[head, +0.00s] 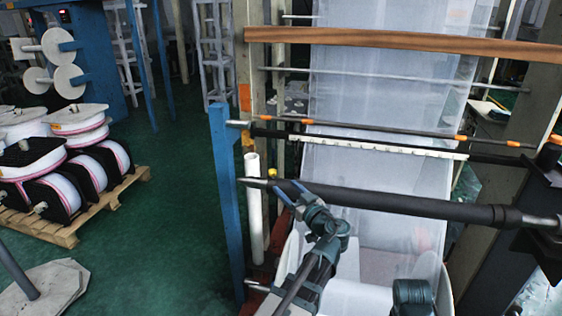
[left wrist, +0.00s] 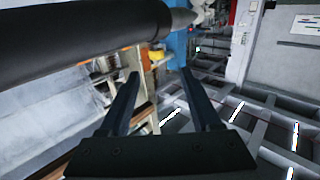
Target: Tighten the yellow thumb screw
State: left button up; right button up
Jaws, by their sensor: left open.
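The yellow thumb screw (head: 272,173) is a small knob beside the tapered left end of the black roller (head: 400,204), near the top of the blue post (head: 226,190). In the left wrist view it is a yellow knob (left wrist: 157,53) beyond my fingertips, centred between them and slightly above. My left gripper (head: 286,189) is close to the roller's left end. The wrist view shows its two fingers (left wrist: 160,74) spread, with nothing between them. The exact distance from fingertips to screw is hard to tell. My right gripper does not show.
The black roller (left wrist: 80,38) crosses just above my left fingers in the wrist view. A white upright tube (head: 254,205) stands beside the blue post. Translucent film (head: 385,120) hangs behind. Pallet with spools (head: 62,232) is at left; the green floor between is clear.

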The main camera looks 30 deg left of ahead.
aim_at(271, 170)
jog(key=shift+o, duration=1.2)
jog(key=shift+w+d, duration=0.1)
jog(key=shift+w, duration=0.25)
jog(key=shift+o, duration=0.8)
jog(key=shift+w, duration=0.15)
pick_arm(q)
jog(key=x, duration=1.4)
jog(key=shift+w+d, duration=0.1)
jog(key=shift+w, duration=0.1)
grip_shut()
